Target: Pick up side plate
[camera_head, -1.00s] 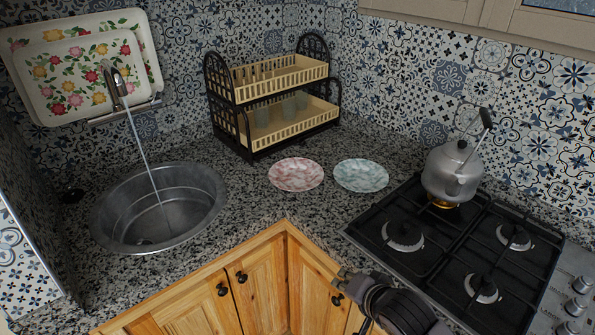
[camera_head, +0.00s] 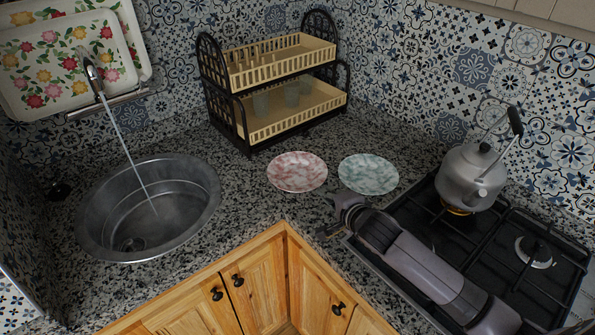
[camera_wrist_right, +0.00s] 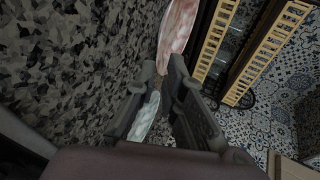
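Two round marbled plates lie flat on the granite counter, and I cannot tell which is the side plate. The pink-and-white plate (camera_head: 297,171) is on the left; the teal-and-white plate (camera_head: 368,174) is on the right, apart from it. My right gripper (camera_head: 335,215) is in front of the plates, just left of the stove, touching neither in the head view. In the right wrist view my right gripper (camera_wrist_right: 163,68) has its fingers apart, with the teal plate (camera_wrist_right: 146,118) showing between them and the pink plate (camera_wrist_right: 176,35) beyond. My left gripper is not in view.
A two-tier dish rack (camera_head: 270,85) with cups stands behind the plates. The stove (camera_head: 435,215) with a kettle (camera_head: 473,175) is on the right, under my right arm. The sink (camera_head: 150,205), its tap running, is on the left. Counter between sink and plates is clear.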

